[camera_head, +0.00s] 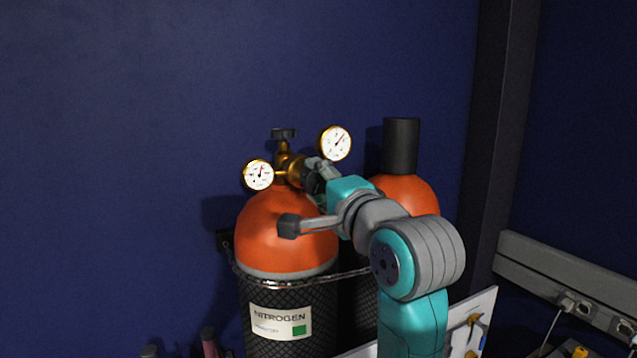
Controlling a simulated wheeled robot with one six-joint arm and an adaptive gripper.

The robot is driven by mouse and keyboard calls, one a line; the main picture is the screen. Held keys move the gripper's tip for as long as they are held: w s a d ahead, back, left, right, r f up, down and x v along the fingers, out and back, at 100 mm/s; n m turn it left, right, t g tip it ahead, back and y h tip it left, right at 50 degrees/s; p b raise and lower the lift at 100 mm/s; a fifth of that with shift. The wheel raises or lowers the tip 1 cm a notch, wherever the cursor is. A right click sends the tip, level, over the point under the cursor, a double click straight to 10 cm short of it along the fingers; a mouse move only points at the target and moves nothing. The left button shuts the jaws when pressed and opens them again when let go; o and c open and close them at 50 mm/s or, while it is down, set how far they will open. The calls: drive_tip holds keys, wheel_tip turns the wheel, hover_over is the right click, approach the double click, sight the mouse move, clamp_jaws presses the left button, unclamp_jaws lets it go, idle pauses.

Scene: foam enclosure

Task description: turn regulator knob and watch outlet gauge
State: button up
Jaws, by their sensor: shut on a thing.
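The brass regulator (295,168) sits on top of the orange nitrogen cylinder (270,225). It carries two round white gauges with brass rims, a left gauge (258,174) and a higher right gauge (335,143). I cannot tell which is the outlet gauge. The left needle points about straight up; the right needle points up and to the right. The scale marks are too small to read. My gripper (312,176) is at the right side of the regulator, shut on the regulator knob, which its fingers mostly hide.
A dark valve handwheel (284,132) stands above the regulator. A second orange cylinder (412,187) with a black cap stands behind my arm. A chain (300,283) runs across the cylinders. A grey socket rail (560,278) is at right.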

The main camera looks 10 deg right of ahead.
drive_tip(key=shift+m, duration=0.3)
drive_tip(key=o, duration=1.2)
drive_tip(key=shift+c, duration=0.2)
drive_tip(key=v, duration=1.2)
drive_tip(key=shift+w+f, duration=0.1)
